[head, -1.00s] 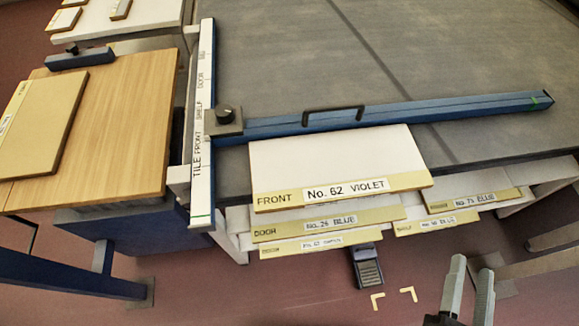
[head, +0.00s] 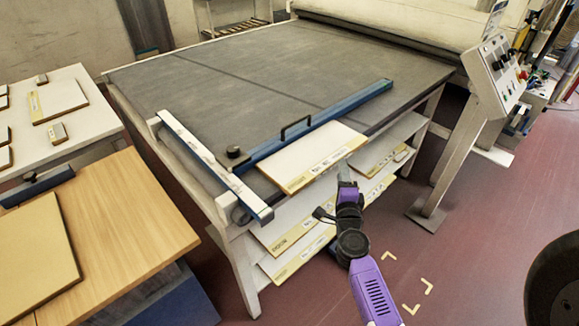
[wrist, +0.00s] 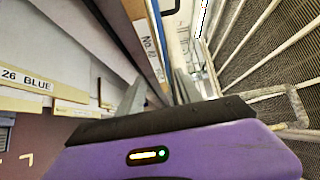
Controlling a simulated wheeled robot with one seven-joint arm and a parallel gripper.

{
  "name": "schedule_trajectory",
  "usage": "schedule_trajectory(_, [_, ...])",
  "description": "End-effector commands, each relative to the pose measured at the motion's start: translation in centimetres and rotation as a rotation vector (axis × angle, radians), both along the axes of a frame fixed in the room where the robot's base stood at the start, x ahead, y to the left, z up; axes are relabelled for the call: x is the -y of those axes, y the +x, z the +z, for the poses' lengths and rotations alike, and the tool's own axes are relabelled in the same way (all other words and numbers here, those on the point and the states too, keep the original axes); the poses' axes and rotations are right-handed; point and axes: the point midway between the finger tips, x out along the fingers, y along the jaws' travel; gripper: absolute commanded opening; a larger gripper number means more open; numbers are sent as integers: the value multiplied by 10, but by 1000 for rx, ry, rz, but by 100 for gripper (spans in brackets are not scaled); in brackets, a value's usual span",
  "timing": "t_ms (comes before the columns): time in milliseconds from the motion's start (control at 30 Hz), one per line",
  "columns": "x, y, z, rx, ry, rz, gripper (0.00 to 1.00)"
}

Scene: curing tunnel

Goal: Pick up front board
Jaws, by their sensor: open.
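The front board (head: 312,162) is a white panel with a tan labelled front strip. It lies on the front edge of the grey belt table (head: 262,92), in front of the blue bar, and overhangs the edge. In the earlier head view its label reads FRONT No. 62 VIOLET. My gripper (head: 346,178) is at the board's front right edge in the head view. In the wrist view my gripper (wrist: 160,80) is open, and the labelled strip of the front board (wrist: 150,42) runs towards the gap between the fingers. I cannot tell whether they touch it.
A blue bar with a black handle (head: 296,128) lies behind the board, beside a white labelled rule (head: 212,160). Other boards (head: 292,236) stick out from shelves below. A wooden table (head: 130,215) stands left. A control post (head: 455,150) stands right, with open floor before it.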

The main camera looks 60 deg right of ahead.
Motion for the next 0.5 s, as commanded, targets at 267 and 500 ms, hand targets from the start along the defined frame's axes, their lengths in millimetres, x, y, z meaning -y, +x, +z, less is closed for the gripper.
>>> schedule_trajectory(267, [19, 11, -1, 19, 16, -4, 42])
schedule_trajectory(500, [43, 26, -2, 18, 14, -6, 42])
